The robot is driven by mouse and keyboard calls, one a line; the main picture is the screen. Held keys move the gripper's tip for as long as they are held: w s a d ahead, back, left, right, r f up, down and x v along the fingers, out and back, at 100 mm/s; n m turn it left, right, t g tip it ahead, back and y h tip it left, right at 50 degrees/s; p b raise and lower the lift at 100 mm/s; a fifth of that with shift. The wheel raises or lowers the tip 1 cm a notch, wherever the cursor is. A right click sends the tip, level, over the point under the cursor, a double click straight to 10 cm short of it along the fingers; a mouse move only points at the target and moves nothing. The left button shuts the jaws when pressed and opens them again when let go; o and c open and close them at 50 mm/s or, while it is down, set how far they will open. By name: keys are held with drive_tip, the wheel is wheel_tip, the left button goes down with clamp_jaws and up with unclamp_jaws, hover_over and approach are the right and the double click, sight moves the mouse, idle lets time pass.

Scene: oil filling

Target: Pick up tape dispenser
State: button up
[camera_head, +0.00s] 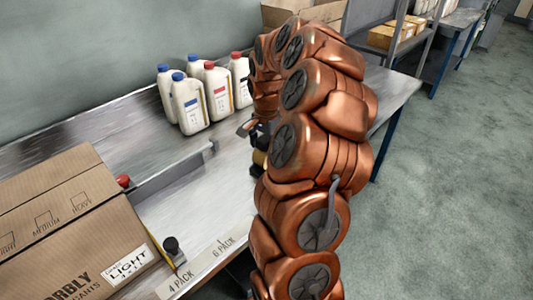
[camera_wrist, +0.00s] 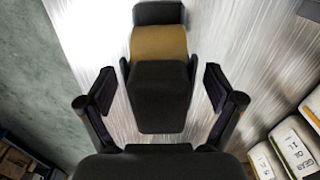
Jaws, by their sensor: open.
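The tape dispenser (camera_wrist: 160,98) is black with a roll of brown tape (camera_wrist: 158,44). In the wrist view it stands on the metal table (camera_wrist: 235,50), between the two fingers of my gripper (camera_wrist: 160,90). The fingers are open, one on each side, with a gap showing at both sides of its body. In the head view my copper-coloured arm covers most of it. Only a small dark and yellowish part of the dispenser (camera_head: 260,157) shows at the arm's left edge.
Several white bottles (camera_head: 190,106) with blue or red caps stand left of my arm; some show at the wrist view's lower right (camera_wrist: 294,148). A large cardboard box (camera_head: 70,225) sits at the left front. Another box (camera_head: 290,12) is behind my arm. Open floor lies to the right.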

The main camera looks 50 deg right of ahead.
sight(266, 138)
drive_tip(key=c, duration=1.5)
drive_tip(key=shift+r+b, duration=0.55)
drive_tip(key=shift+r, duration=1.05)
drive_tip(key=shift+s+a+r, duration=0.15)
drive_tip(key=shift+r, duration=0.05)
drive_tip(key=s+a+b, duration=0.1)
drive_tip(key=s+a, duration=0.2)
drive_tip(key=a, duration=0.1)
drive_tip(key=s+a+r+b, duration=0.1)
drive_tip(key=s+a, duration=0.2)
drive_tip(key=a, duration=0.1)
drive_tip(key=s+a+b, duration=0.1)
drive_tip(key=s+a, duration=0.3)
drive_tip(key=shift+r, duration=0.2)
